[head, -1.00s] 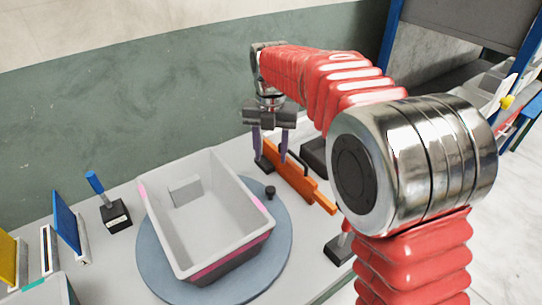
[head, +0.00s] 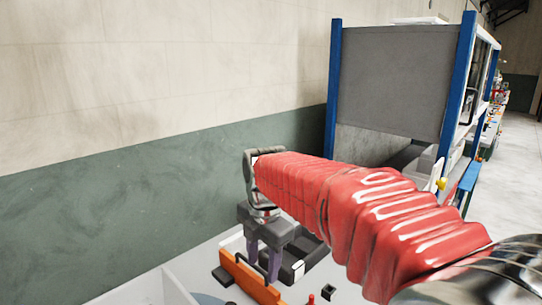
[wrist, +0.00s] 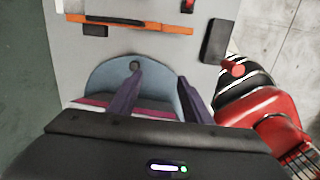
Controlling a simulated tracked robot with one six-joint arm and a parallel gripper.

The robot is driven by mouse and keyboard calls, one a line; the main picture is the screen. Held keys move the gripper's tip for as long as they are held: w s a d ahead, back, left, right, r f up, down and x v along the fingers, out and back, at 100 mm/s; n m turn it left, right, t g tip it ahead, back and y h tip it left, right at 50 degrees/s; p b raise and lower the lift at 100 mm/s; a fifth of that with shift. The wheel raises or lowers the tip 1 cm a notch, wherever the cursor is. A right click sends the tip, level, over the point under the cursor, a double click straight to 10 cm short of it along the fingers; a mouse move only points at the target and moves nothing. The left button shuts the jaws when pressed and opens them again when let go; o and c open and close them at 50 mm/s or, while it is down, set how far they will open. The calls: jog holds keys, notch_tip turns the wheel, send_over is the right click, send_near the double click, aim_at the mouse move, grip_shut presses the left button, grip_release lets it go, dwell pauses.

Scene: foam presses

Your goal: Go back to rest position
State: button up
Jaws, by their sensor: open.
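My gripper (head: 265,258) hangs downward over the table at the lower middle of the head view. Its two purple fingers stand apart with nothing between them. In the wrist view, my gripper (wrist: 160,80) is above the round blue-grey disc (wrist: 158,70), with a clear gap between its fingers. My red-sleeved arm stretches from the lower right to the gripper in the head view. The light bin's wall (head: 152,292) shows at the lower left, cut off by the frame.
An orange bar (head: 248,282) with a dark handle lies beside the gripper; it also shows in the wrist view (wrist: 150,23). A grey cabinet with blue posts (head: 395,85) stands behind the arm. The wall (head: 110,215) bounds the left. Space above the gripper looks clear.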

jog(key=s+d+f+m+t, duration=0.1)
jog(key=s+d+m+t, duration=0.1)
jog(key=s+d+m, duration=0.7)
jog(key=s+d+m+t, duration=0.2)
jog(key=s+d+m, duration=0.6)
jog(key=s+m, duration=0.4)
jog(key=m, duration=0.5)
jog(key=shift+s+d+f+m, duration=0.15)
jog(key=shift+d+f+m, duration=0.2)
jog(key=shift+f+m, duration=0.05)
